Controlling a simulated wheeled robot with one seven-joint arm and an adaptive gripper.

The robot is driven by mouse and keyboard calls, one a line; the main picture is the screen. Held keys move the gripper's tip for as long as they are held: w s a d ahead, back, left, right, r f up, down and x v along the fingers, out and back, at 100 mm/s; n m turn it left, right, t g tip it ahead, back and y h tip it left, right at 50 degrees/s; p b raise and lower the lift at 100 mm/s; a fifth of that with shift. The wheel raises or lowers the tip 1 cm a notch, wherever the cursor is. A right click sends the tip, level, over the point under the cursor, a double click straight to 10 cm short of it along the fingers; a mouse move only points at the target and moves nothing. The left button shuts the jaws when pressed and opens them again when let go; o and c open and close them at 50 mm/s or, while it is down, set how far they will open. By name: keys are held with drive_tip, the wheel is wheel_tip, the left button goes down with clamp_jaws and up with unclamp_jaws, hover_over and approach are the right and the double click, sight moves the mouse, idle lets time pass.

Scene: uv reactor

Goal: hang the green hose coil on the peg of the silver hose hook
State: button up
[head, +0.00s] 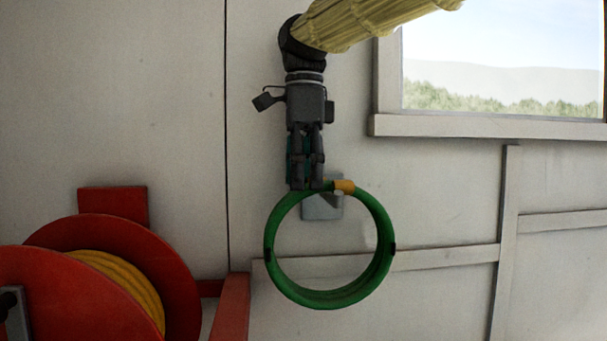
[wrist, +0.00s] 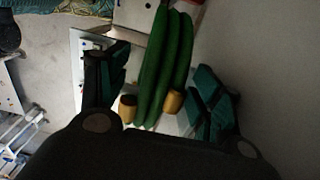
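The green hose coil (head: 378,262) is a ring with a brass-coloured fitting at its top, upright in front of the wall. The silver hose hook (head: 322,207) is a small plate partly hidden behind the coil's top. Part of the hook shows inside the ring just under the top strands; whether the peg bears the coil I cannot tell. My gripper (head: 305,186) points down at the coil's top. In the wrist view its green-padded fingers (wrist: 160,85) stand wide apart on either side of the coil's strands (wrist: 165,65), with gaps between pads and hose. Two brass ends show there.
A red hose reel (head: 120,260) with yellow hose stands at lower left, near a red post (head: 232,308). A window with a sill (head: 480,126) is at upper right. Wall battens (head: 445,257) run behind and right of the coil. The space right of the coil is clear.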

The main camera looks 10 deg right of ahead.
drive_tip(key=o, duration=0.4)
drive_tip(key=shift+s, duration=0.1)
drive_tip(key=shift+r, duration=0.1)
wheel_tip(320, 180, up, 12)
idle(0.5)
drive_tip(key=shift+d, duration=0.1)
